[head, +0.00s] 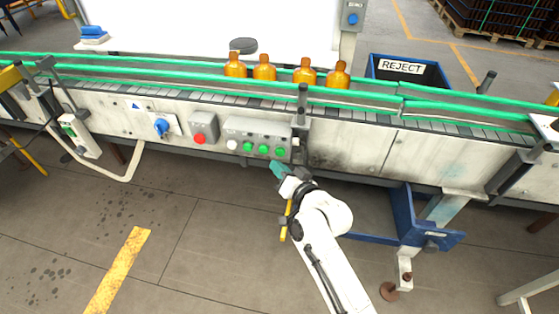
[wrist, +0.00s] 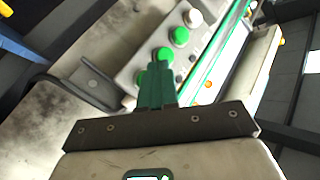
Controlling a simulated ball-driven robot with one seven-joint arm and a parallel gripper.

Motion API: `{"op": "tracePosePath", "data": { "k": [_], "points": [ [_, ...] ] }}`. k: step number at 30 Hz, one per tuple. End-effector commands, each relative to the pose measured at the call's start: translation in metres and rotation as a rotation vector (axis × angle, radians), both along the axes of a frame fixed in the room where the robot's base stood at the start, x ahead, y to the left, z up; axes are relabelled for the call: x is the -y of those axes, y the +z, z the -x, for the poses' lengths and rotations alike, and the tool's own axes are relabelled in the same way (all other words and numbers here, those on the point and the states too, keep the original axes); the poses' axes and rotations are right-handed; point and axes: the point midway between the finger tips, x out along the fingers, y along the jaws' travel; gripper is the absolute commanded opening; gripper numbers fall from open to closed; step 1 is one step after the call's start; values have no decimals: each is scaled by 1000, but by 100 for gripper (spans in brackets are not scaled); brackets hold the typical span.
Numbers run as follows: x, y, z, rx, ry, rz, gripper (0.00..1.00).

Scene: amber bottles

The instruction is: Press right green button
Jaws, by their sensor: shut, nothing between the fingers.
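A grey control box (head: 257,135) on the conveyor's front side carries a row of buttons, a white one (head: 232,144) at left and three green ones. The right green button (head: 279,152) is at the row's right end. My gripper (head: 277,167) is shut and empty, its green fingers just below and in front of that button. In the wrist view the shut fingers (wrist: 157,72) point at the box (wrist: 152,45). The white button (wrist: 193,17) and two green buttons (wrist: 180,36) show beyond them. The fingers mostly cover the right green button. Contact cannot be told.
A red button box (head: 203,128) and a blue rotary switch (head: 161,127) sit to the left. A dark post (head: 301,104) stands right of the box. Several amber bottles (head: 306,74) stand on the conveyor. A blue reject bin (head: 421,79) is behind it.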

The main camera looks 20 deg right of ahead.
Motion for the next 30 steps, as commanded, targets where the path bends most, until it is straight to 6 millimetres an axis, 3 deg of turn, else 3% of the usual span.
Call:
{"op": "tracePosePath", "data": {
  "k": [30],
  "points": [
    [6, 1, -8, 0, 1, -1, 0]
  ]
}}
